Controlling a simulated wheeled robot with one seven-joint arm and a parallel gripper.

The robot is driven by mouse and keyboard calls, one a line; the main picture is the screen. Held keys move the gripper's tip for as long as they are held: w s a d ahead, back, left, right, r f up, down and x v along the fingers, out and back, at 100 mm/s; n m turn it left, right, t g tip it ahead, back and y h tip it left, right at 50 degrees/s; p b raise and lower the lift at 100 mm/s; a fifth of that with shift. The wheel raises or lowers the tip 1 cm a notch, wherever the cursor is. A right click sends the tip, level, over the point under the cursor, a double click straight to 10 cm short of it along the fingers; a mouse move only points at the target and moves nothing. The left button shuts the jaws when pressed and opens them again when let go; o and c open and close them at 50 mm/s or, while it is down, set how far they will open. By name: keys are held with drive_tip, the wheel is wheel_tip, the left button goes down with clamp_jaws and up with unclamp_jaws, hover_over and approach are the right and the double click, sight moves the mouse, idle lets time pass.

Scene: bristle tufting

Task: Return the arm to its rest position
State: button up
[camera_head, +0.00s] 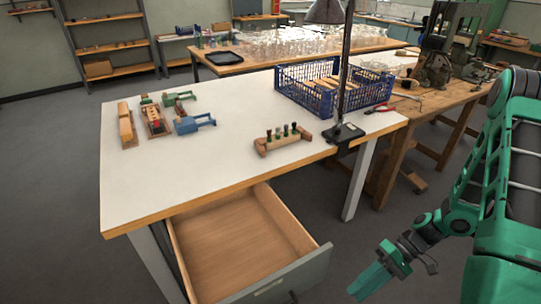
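My arm (505,150) is green and dark grey and fills the right edge of the view. It bends down over the grey floor, in front of the table. My gripper (370,284) is low at the bottom, right of the open drawer and apart from it. Its green fingers point down and left and look like one block from this angle. I cannot tell whether there is a gap between them. I see nothing hanging from them.
A white table (235,145) has its wooden drawer (235,245) pulled out towards me. On it are a blue crate (300,98), a lamp (347,75), red pliers (380,108), a wooden block with pegs (283,140) and several small fixtures. A wooden workbench (430,100) stands right.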

drive_tip(key=d+r+m+t+h, duration=0.1)
drive_tip(key=d+r+h, duration=0.3)
drive_tip(key=d+r, duration=0.3)
drive_tip(key=d+r+m+t+h, duration=0.1)
drive_tip(key=d+r+m+h, duration=0.3)
drive_tip(key=r, duration=0.6)
drive_tip(key=s+d+r+m+t+h, duration=0.1)
drive_tip(key=s+d+r, duration=0.1)
drive_tip(key=s+r, duration=0.2)
drive_tip(key=s+d+r+m+t+h, duration=0.1)
drive_tip(key=s+d+r+t, duration=0.1)
drive_tip(key=s+r, duration=0.3)
drive_tip(key=shift+d+r, duration=0.15)
drive_tip(key=shift+r, duration=2.05)
drive_tip(key=shift+w+f, duration=0.25)
drive_tip(key=shift+w, duration=0.4)
